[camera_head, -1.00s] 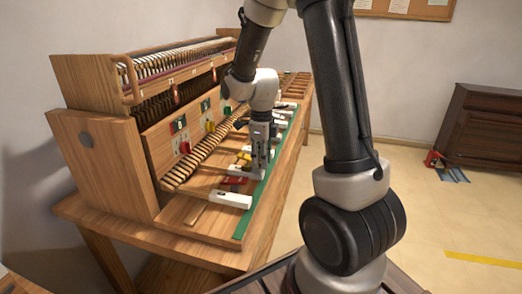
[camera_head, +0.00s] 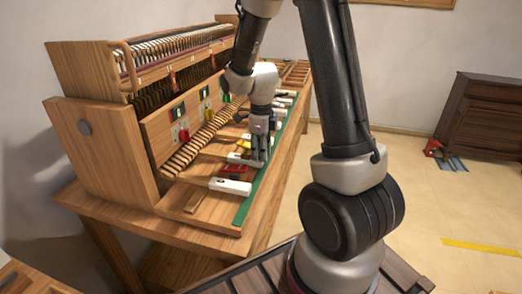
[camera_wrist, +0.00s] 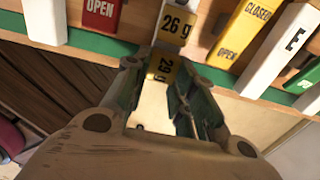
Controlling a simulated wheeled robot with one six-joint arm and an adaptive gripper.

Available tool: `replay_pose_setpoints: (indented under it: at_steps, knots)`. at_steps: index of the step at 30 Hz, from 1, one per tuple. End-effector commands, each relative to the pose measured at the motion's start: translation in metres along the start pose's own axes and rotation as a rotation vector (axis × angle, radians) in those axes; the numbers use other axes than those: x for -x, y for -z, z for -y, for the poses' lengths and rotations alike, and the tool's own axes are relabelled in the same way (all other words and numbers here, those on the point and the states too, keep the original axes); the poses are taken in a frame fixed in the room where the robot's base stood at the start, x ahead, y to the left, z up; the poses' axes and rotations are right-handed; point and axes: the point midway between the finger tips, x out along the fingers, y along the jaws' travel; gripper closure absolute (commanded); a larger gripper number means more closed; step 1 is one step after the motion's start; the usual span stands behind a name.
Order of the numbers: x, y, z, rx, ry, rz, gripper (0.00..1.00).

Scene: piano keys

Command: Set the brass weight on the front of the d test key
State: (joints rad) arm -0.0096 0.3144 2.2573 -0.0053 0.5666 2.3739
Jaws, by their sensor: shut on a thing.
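My gripper (camera_head: 260,160) is shut on the brass weight (camera_wrist: 163,68), which has a yellow face marked 26 g between the fingertips in the wrist view. A second 26 g marking shows just above it; I cannot tell if it is on the weight. The fingers are low over the front of a white key (camera_head: 243,158), between a red block (camera_head: 235,170) and a yellow block; this looks like the d test key. Its letter is hidden, and I cannot tell whether the weight touches it. The E key (camera_wrist: 290,45) is to the right in the wrist view.
The red block (camera_wrist: 97,12) reads OPEN, and the yellow block (camera_wrist: 245,32) reads CLOSED and OPEN. Another white key (camera_head: 230,186) is nearer in the head view. A green strip (camera_head: 246,205) runs along the bench front. The wooden key frame rises behind the keys.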

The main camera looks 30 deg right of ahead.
Motion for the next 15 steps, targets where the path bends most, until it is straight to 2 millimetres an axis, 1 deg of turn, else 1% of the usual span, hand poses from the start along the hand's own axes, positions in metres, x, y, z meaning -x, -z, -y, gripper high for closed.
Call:
replay_pose_setpoints:
  at_steps: [15]
  knots:
    - [-0.0077,0.0001,-0.0002,0.000,-0.001,-0.001,0.90]
